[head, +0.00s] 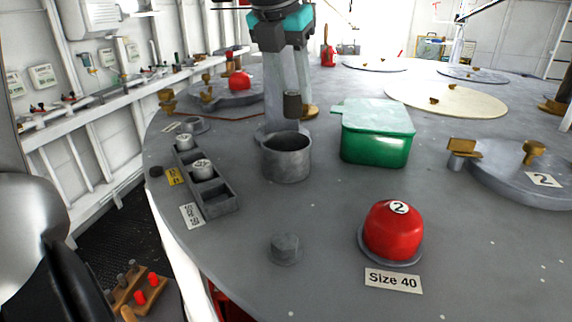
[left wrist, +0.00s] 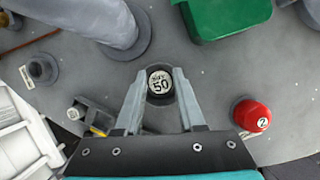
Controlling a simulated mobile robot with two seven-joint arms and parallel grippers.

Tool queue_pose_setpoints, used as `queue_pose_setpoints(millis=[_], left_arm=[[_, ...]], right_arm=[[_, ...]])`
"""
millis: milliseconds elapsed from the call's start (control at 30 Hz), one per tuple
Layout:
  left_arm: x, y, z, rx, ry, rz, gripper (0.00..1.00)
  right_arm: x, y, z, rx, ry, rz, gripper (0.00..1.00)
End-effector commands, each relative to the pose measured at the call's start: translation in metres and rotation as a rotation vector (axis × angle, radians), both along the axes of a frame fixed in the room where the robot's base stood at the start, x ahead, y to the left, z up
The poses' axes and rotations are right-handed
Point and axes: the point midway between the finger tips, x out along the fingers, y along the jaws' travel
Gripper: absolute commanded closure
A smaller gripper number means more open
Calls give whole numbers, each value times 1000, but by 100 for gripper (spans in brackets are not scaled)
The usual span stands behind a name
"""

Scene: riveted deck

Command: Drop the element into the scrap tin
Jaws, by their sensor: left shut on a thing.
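My left gripper (head: 291,94) hangs down from the top middle of the head view. It is shut on the element (head: 291,105), a small dark cylinder. The scrap tin (head: 287,160) is an open grey round tin on the deck. The element is above the tin's opening, near its rear edge in the head view, and apart from it. In the left wrist view the tin is mostly hidden behind the element. My right gripper is not in view.
A green box (head: 376,145) stands right of the tin, and a red dome (head: 392,230) nearer the front. A grey rack (head: 222,202) with pale cylinders is to the left. A grey post (left wrist: 105,22) rises close behind the tin. A low grey knob (head: 285,248) is in front.

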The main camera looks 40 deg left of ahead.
Motion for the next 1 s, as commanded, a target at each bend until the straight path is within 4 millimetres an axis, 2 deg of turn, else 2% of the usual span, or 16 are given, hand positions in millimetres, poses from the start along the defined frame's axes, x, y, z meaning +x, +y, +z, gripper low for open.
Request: queue_pose_setpoints(millis=[200, 233, 533, 833, 1000], left_arm=[[0, 0, 0, 0, 0, 0, 100], [0, 0, 0, 0, 0, 0, 60], [0, 0, 0, 0, 0, 0, 27], [-1, 0, 2, 0, -1, 1, 27], [-8, -2, 20, 2, -4, 3, 27]], right_arm=[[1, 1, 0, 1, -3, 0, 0], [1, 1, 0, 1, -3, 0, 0], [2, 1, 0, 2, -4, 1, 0], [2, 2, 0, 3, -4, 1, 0], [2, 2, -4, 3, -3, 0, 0]])
